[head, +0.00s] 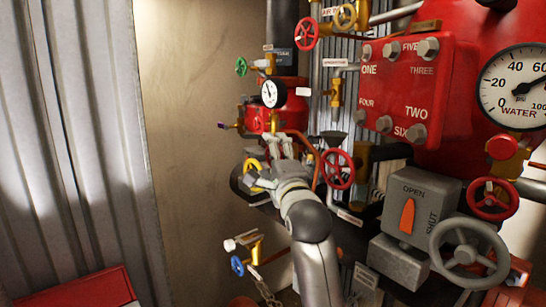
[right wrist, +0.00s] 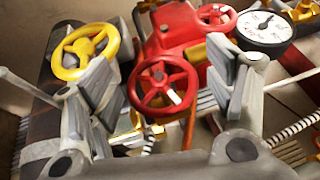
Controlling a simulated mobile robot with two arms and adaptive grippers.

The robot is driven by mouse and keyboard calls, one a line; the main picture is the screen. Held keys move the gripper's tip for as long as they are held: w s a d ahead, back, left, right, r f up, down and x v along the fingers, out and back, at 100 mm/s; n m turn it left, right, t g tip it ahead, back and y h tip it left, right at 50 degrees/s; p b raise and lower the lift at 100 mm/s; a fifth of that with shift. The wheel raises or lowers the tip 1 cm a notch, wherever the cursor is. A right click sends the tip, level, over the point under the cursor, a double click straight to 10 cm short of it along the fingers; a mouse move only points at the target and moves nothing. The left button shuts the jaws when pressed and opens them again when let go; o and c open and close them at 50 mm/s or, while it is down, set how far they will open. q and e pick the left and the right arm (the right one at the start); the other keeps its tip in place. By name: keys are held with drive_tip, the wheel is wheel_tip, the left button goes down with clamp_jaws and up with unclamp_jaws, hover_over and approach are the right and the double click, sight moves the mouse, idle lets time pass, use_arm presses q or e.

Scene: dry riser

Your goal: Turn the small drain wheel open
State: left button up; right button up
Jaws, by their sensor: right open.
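I cannot read a drain label, so which wheel is the drain wheel is unclear. In the right wrist view, a small red handwheel (right wrist: 163,85) on a red valve body (right wrist: 180,30) shows between the fingers, beyond the tips, with no clear contact. My right gripper (right wrist: 165,82) is open and empty. In the head view, my right gripper (head: 274,146) is below the gauge and hides part of the fittings. A yellow wheel (right wrist: 85,50) lies outside the left finger; it is partly hidden in the head view (head: 253,181). A small blue wheel (head: 237,265) sits lower left. My left gripper is out of view.
Another red wheel (head: 337,168) stands right of my gripper, near a copper pipe. A small gauge (head: 273,94) is above. A grey OPEN/SHUT box (head: 422,205) and a large grey wheel (head: 467,255) fill the right. Free room lies left, before the beige wall (head: 195,150).

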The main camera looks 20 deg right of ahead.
drive_tip(key=shift+c, duration=0.8)
drive_tip(key=c, duration=0.9)
drive_tip(key=shift+o, duration=0.2)
drive_tip(key=shift+r+n+g, duration=0.15)
drive_tip(key=shift+n+g, duration=0.65)
drive_tip(key=shift+g, duration=1.1)
use_arm(q)
drive_tip(key=shift+w, duration=0.1)
use_arm(e)
drive_tip(key=shift+n+g, duration=0.4)
drive_tip(key=shift+g, duration=0.9)
